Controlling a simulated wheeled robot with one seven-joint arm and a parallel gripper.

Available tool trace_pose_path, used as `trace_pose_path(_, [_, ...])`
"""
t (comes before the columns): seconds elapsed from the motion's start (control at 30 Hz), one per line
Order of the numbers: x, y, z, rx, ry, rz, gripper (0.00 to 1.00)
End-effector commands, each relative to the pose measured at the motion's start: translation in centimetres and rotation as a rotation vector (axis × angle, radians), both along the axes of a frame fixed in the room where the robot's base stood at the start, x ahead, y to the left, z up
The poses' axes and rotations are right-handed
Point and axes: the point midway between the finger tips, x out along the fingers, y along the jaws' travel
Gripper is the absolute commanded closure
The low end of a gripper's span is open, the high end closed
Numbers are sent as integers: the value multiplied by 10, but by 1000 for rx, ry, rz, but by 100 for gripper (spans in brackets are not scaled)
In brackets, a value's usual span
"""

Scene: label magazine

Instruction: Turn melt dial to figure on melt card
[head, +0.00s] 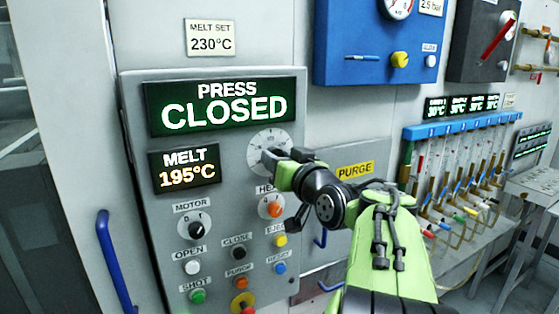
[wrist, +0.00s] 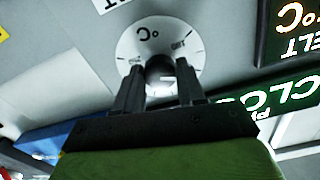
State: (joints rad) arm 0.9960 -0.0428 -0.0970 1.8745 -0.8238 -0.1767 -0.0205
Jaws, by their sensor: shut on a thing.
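The melt dial is a dark knob (wrist: 160,72) on a round white scale plate (head: 268,142), right of the displays on the grey press panel. My gripper (head: 277,157) is shut on the knob, with one finger on each side of it in the wrist view (wrist: 158,75). The scale plate shows upside down there with "°C" and tick marks; most figures are hidden or too small to read. The melt card (head: 210,38) above the panel reads "MELT SET 230°C". The melt display (head: 185,169) reads "MELT 195°C".
The press display (head: 221,104) reads "PRESS CLOSED". Below are a motor knob (head: 196,228), an orange heat knob (head: 271,206) and several push buttons. A blue gauge box (head: 370,68) and a blue rack (head: 460,123) stand to the right.

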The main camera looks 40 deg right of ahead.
Motion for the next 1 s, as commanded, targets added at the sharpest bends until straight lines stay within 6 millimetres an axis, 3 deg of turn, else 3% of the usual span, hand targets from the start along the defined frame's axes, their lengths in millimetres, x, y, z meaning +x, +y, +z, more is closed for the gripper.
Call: trace_pose_path(1.0, [1,1,2,918,-268,-1,91])
